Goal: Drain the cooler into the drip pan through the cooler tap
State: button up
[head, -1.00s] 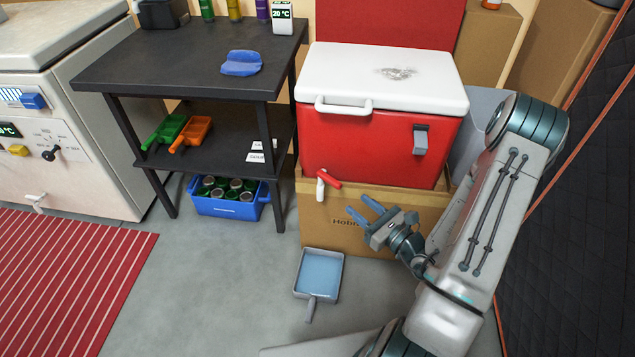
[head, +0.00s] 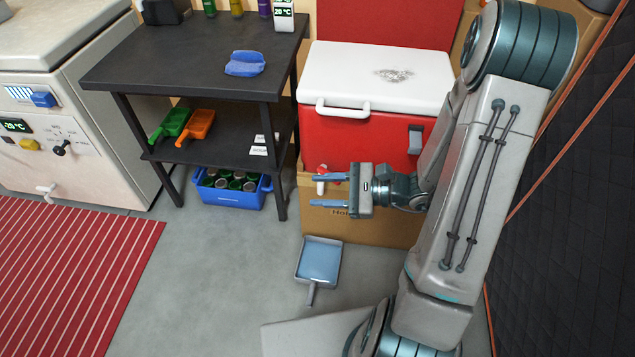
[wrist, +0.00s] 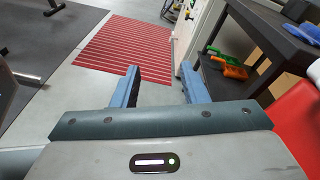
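The red cooler (head: 360,142) with its white lid (head: 375,78) shut stands on a cardboard box. Its tap (head: 322,169), with a red handle and white spout, is low at the left of the front, partly hidden behind my upper finger. My gripper (head: 317,190) is open and empty, fingers pointing left, overlapping the tap in the head view; I cannot tell whether they touch. The wrist view shows the two fingers (wrist: 160,80) spread with nothing between them. The drip pan (head: 303,272), grey with a bluish inside, lies on the floor below and in front of the tap.
A black shelf table (head: 190,60) stands left of the cooler, with a blue crate (head: 228,201) of cans beneath. A pale freezer-like unit (head: 60,110) and a striped red mat (head: 70,270) are at left. The floor (head: 215,300) left of the pan is clear.

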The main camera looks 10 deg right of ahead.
jog(key=s+a+r+n+g+h+p, duration=0.1)
jog(key=s+a+r+n+g+p, duration=0.1)
jog(key=s+r+n+g, duration=0.2)
jog(key=shift+r+n+g+p, duration=0.3)
jog(key=shift+r+p, duration=0.05)
jog(key=shift+r, duration=0.25)
jog(key=shift+s+a, duration=0.1)
